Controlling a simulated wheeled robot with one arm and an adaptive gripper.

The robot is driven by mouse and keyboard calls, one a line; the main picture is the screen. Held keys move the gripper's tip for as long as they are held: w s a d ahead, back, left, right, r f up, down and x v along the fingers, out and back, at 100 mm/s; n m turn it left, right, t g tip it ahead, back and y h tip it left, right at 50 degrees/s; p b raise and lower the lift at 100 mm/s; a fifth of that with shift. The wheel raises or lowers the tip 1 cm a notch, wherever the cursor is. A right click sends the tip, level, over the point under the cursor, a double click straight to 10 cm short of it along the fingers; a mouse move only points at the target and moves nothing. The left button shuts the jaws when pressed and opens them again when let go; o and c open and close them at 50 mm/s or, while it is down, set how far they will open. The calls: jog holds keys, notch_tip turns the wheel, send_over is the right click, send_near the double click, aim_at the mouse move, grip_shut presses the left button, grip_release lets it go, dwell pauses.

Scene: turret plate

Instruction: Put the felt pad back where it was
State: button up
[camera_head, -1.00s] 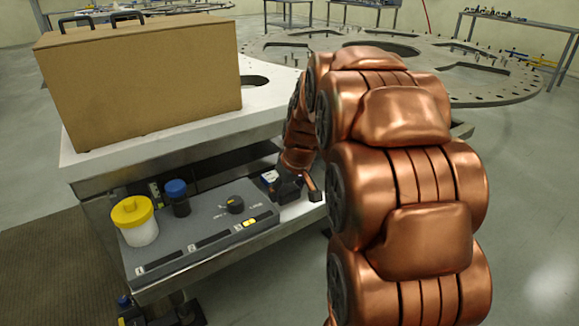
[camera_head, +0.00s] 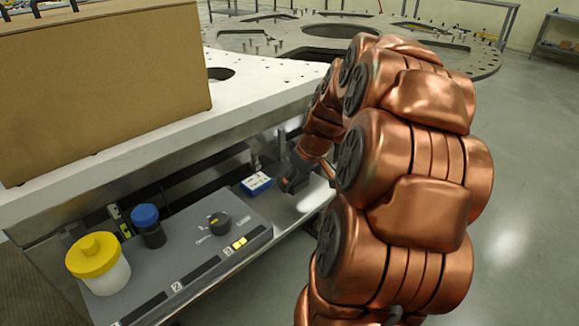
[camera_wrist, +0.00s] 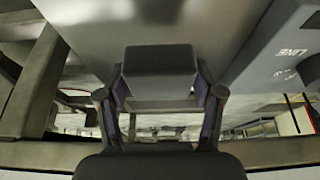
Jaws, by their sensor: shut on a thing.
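My gripper (camera_head: 294,178) is low under the white table top, at the right end of the grey panel on the lower shelf. In the wrist view my gripper (camera_wrist: 160,100) has its two fingers on either side of a smooth grey block, which I take to be the felt pad (camera_wrist: 160,72). The fingers are shut on it. In the head view the pad cannot be told apart from the dark gripper. A blue and white box (camera_head: 257,183) lies just left of the gripper.
The grey panel (camera_head: 190,262) carries a yellow-lidded jar (camera_head: 98,265), a blue-capped bottle (camera_head: 148,226) and a black knob (camera_head: 220,223). The white table top (camera_head: 130,150) overhangs the shelf and bears a large brown case (camera_head: 100,85). Floor at right is clear.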

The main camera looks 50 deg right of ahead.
jog(key=w+d, duration=0.2)
jog(key=w, duration=0.1)
jog(key=w+d, duration=0.3)
jog(key=w+d+f, duration=0.1)
jog(key=w+d, duration=0.1)
jog(key=w, duration=0.1)
jog(key=shift+d, duration=0.25)
jog(key=shift+f, duration=1.8)
jog(key=shift+f, duration=0.2)
jog(key=o, duration=1.2)
jog(key=shift+r, duration=0.1)
